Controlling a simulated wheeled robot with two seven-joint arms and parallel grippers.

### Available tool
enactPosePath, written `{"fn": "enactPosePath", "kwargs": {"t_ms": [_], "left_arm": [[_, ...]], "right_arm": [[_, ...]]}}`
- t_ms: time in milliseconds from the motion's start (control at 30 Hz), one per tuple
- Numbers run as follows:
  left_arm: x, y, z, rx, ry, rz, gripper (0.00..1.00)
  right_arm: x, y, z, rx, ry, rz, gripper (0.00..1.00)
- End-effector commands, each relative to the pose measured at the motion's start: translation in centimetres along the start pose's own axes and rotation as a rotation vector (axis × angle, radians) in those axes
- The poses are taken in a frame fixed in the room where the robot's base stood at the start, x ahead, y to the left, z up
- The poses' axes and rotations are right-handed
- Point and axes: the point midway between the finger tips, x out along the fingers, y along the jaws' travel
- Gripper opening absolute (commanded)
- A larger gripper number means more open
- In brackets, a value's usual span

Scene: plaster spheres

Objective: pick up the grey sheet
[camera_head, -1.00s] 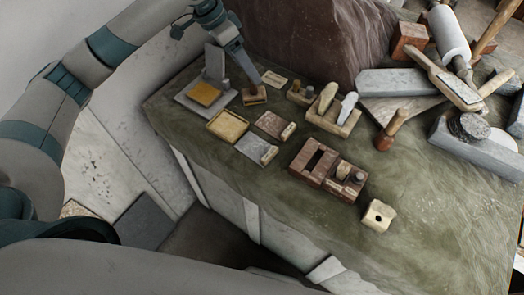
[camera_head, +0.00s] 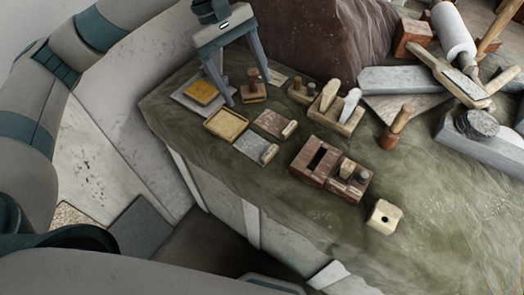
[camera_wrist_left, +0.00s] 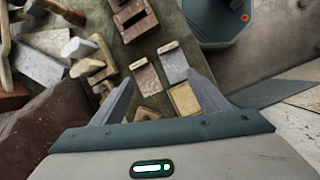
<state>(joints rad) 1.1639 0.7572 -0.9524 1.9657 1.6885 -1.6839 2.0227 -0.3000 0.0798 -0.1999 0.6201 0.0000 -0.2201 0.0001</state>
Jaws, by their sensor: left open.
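The grey sheet (camera_head: 250,147) lies flat on the green-draped table, with a small pale wooden block at its right end. It also shows in the left wrist view (camera_wrist_left: 174,66), top centre, ahead of the fingers. My left gripper (camera_head: 248,92) is open and empty, its fingers pointing down, behind the sheet in the head view. In the left wrist view the open fingers (camera_wrist_left: 163,82) spread either side of the sheets. My right gripper is not in view.
A brown sheet (camera_head: 270,123) and a yellow-topped tray (camera_head: 226,123) lie close beside the grey sheet. A knobbed wooden block (camera_head: 254,94) shows between the fingers. A brown wooden box (camera_head: 315,160) stands to the right. A large brown rock (camera_head: 320,40) rises behind.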

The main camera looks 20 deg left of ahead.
Motion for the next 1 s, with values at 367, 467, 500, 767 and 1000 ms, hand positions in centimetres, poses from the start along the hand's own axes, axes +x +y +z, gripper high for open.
{"fn": "enactPosePath", "kwargs": {"t_ms": [367, 467, 500, 767, 1000], "left_arm": [[-0.1, -1.4, 1.4, -0.300, -0.004, -0.047, 0.69], [-0.1, -1.4, 1.5, -0.305, -0.004, -0.048, 0.69], [-0.1, -1.4, 1.4, -0.305, -0.004, -0.048, 0.69], [0.2, -1.4, 1.4, -0.304, -0.004, -0.048, 0.69], [2.6, -1.6, 1.5, -0.303, -0.006, -0.051, 0.69]], "right_arm": [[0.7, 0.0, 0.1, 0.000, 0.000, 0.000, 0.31], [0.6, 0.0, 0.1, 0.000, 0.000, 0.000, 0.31], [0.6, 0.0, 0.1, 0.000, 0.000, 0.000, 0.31], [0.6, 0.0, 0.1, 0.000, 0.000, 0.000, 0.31], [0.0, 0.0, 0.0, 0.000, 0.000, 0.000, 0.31]]}}
